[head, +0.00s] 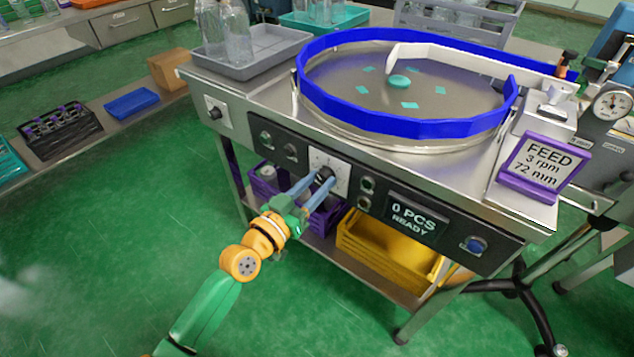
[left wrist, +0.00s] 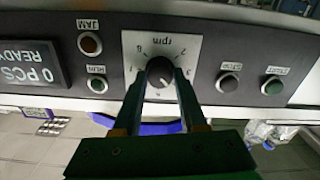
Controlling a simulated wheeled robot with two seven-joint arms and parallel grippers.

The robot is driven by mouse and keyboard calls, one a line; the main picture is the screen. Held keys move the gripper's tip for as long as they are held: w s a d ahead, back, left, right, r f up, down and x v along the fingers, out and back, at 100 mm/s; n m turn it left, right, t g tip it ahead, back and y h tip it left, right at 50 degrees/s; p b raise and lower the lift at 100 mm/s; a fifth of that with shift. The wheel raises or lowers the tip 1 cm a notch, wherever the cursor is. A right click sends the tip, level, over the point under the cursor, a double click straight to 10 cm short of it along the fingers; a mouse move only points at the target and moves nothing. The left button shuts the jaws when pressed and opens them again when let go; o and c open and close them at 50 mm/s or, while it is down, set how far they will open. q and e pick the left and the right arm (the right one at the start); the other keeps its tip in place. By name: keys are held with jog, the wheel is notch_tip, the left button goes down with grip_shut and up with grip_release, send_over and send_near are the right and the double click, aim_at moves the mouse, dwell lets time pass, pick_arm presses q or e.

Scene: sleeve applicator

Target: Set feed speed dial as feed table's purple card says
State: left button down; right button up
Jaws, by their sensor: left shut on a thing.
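The purple card (head: 544,163) stands on the right end of the feed table (head: 470,178) and reads "FEED 3 rpm 72 mm". The feed speed dial is a black knob on a white plate (head: 342,178) on the table's front panel. In the left wrist view the knob (left wrist: 160,72) sits on its plate marked "rpm", seen upside down. My left gripper (head: 320,179) is shut on the knob, one finger on each side. The fingers hide part of the scale, and I cannot read the pointer's setting surely. My right gripper is not in view.
The panel also carries a "0 PCS READY" display (head: 413,218), a blue button (head: 474,245), lamps and buttons beside the dial. A blue-rimmed round bowl (head: 405,128) tops the table. A yellow crate (head: 385,252) sits on the lower shelf. Green floor is open at left.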

pick_arm(q)
jog(key=n, duration=0.4)
jog(key=shift+n, duration=2.1)
jog(key=shift+f, duration=0.1)
jog(key=shift+c, duration=2.3)
grip_release()
jog(key=shift+s+a, duration=0.1)
jog(key=v, duration=0.7)
jog(key=shift+p, duration=0.35)
